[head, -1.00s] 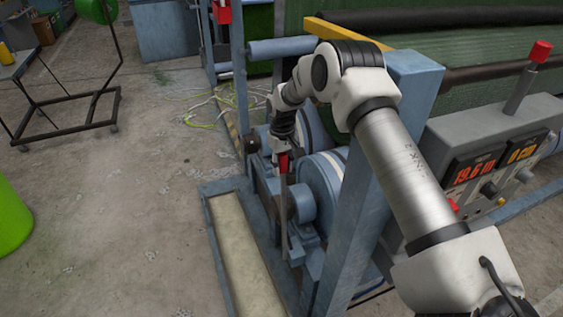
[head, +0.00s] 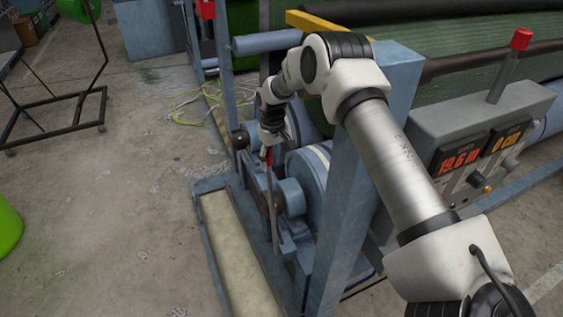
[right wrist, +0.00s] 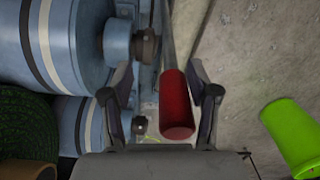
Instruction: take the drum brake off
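The brake lever (head: 271,205) is a thin grey bar with a red grip (right wrist: 178,105). It stands beside the blue drum (head: 308,175) at the near end of the roller frame. My right gripper (right wrist: 160,105) is open, with its fingers on either side of the red grip. The grip sits closer to the right finger in the right wrist view, and a clear gap shows to the left finger. In the head view the right gripper (head: 270,143) is at the lever's upper end, and its fingers are hard to make out. My left gripper is out of view.
A blue post (head: 350,180) stands close beside my right arm. A grey control box (head: 480,130) with lit displays is at the right. A pale tray (head: 235,255) lies along the frame's floor edge. Open concrete (head: 130,200) is at the left.

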